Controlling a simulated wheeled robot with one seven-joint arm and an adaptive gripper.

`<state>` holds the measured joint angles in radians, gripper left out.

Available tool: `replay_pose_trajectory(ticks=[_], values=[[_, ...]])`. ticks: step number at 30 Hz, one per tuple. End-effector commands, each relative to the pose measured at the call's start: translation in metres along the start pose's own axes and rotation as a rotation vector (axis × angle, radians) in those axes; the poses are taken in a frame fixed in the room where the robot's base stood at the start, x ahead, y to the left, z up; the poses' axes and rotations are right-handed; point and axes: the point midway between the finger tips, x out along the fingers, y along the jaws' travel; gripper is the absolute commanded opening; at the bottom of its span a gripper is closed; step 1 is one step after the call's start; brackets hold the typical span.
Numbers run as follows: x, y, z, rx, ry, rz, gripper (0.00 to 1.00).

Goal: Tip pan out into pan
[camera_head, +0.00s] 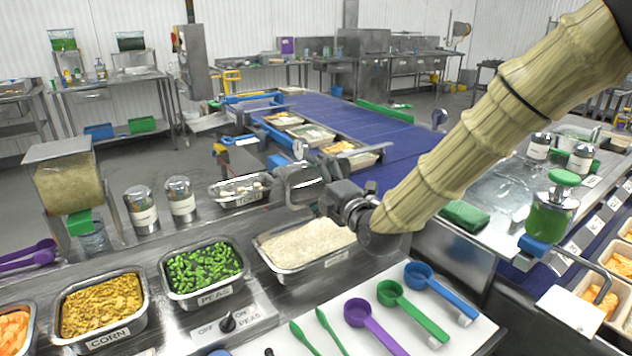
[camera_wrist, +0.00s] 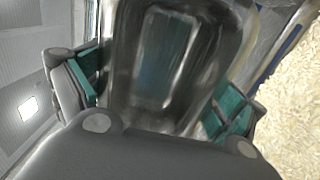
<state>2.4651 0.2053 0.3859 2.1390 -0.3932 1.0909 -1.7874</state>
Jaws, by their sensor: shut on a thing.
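My gripper (camera_head: 322,190) is shut on a small steel pan (camera_head: 298,182), held above the counter just behind the rice pan. In the wrist view the held pan (camera_wrist: 165,60) sits between the teal-padded fingers (camera_wrist: 155,95); its visible face is bare, shiny metal with a bluish reflection. I cannot tell whether anything is in it. The rice pan (camera_head: 283,262) is a wide steel pan full of pale rice, standing below my gripper; its rice (camera_wrist: 297,110) fills the right edge of the wrist view. A small pan of white cubes (camera_head: 222,198) stands just left of the held pan.
Colored scoops (camera_head: 372,325) lie on a white board in front. Two steel shakers (camera_head: 160,205) and a hopper (camera_head: 65,180) stand left. Filled trays (camera_head: 310,134) sit on the blue conveyor (camera_head: 375,140) behind.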

Motion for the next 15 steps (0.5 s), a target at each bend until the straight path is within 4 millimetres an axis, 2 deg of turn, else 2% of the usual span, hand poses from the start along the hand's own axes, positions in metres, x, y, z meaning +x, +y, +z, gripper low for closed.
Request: replay_pose_trajectory(ticks=[15], values=[[0.001, 0.013, -0.001, -0.003, 0.002, -0.163, 0.53]])
